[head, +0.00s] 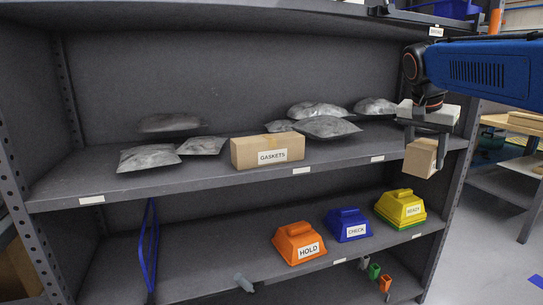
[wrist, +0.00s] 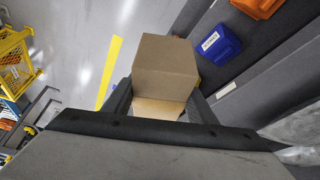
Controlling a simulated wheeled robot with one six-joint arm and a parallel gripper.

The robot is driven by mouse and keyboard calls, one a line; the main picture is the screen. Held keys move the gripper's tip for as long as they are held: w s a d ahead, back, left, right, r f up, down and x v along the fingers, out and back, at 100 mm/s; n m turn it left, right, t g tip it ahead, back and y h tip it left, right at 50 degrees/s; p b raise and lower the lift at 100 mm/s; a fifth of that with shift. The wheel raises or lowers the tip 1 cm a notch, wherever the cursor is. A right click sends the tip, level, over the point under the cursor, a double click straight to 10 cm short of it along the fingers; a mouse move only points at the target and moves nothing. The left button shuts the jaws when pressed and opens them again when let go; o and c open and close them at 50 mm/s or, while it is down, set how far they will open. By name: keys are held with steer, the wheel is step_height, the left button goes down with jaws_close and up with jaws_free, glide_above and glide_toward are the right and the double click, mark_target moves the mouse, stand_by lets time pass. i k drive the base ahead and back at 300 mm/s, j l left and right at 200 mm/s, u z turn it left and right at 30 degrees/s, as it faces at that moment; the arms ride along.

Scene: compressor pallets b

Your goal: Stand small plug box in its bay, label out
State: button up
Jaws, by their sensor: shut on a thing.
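My gripper (head: 424,148) is at the right end of the upper shelf in the head view. It is shut on a small brown cardboard box (head: 420,159), which hangs between the fingers in front of the shelf's right post. In the wrist view the box (wrist: 165,68) sits between the two dark fingers. The faces of the box that show are plain; I see no label on it. A longer box labelled GASKETS (head: 267,152) stands on the upper shelf (head: 215,180). Which bay belongs to the held box cannot be told.
Grey bags (head: 150,158) lie left of the GASKETS box, and more bags (head: 328,127) lie right of it. Orange HOLD (head: 299,243), blue CHECK (head: 348,226) and yellow READY (head: 401,209) pieces stand on the lower shelf. Bare shelf shows between the GASKETS box and the right post.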

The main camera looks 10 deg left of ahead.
mark_target(122, 285)
steer(key=j+u, duration=0.1)
steer(key=u, duration=0.3)
steer(key=k+j+u, duration=0.1)
steer(key=u, duration=0.3)
steer(key=j+u, duration=0.1)
steer(key=u, duration=0.3)
steer(key=j+u, duration=0.35)
steer(key=i+j+u, duration=0.1)
steer(key=u, duration=0.3)
steer(key=i+j+u, duration=0.15)
steer(key=u, duration=0.2)
steer(key=i+j, duration=0.25)
steer(key=j, duration=0.15)
steer(key=i+j, duration=0.25)
steer(key=j, duration=0.15)
steer(key=i+j, duration=0.2)
steer(key=j, duration=0.25)
steer(key=i+j, duration=0.25)
steer(key=j, duration=0.15)
